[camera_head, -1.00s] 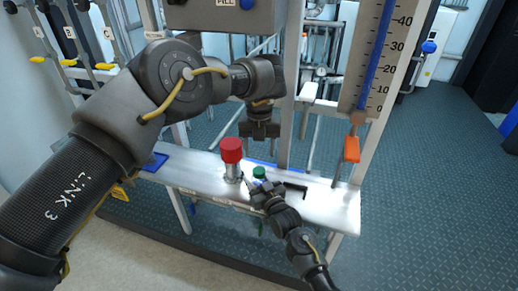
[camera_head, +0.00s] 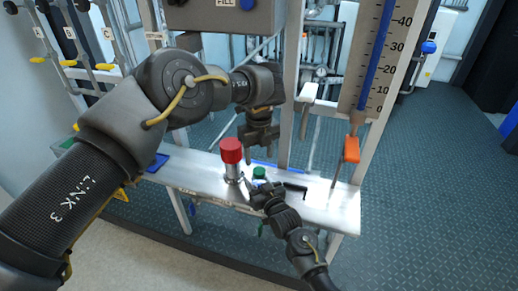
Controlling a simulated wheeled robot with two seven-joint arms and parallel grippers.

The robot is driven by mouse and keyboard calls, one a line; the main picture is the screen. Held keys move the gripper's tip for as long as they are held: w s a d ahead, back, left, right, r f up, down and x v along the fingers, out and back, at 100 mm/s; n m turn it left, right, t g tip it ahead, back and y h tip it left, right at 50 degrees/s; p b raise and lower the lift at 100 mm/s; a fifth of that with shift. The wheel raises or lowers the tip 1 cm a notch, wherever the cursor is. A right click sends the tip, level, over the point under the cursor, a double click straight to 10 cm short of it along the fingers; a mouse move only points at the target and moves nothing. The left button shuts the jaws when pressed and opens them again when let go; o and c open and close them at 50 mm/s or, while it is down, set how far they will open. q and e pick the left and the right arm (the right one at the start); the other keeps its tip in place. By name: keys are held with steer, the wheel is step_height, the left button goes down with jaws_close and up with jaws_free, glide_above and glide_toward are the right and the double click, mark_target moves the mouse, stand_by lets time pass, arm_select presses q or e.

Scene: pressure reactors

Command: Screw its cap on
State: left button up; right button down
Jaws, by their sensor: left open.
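A silver cylinder (camera_head: 234,176) stands upright on the metal bench with a red cap-like top (camera_head: 231,151). Just right of it is a small green-topped object (camera_head: 259,172), its lower part hidden by my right gripper. My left gripper (camera_head: 261,156) hangs fingers-down above the bench, open and empty, a little above and behind the green top in the picture. My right gripper (camera_head: 253,190) is low at the bench's front edge, right beside the green-topped object. I cannot tell whether its fingers hold it.
The metal bench (camera_head: 335,212) has a black L-shaped piece (camera_head: 294,187) lying right of the green top. A blue piece (camera_head: 157,162) is at its left. An upright scale (camera_head: 378,60) and an orange handle (camera_head: 351,149) stand at the right. Metal posts rise behind the bench.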

mark_target(259, 171)
arm_select(q)
steer(key=shift+f, duration=3)
steer(key=shift+c, duration=0.4)
steer(key=c, duration=1)
steer(key=o, duration=1.2)
steer(key=shift+r, duration=0.15)
step_height(259, 171, up, 12)
steer(key=shift+f, duration=0.1)
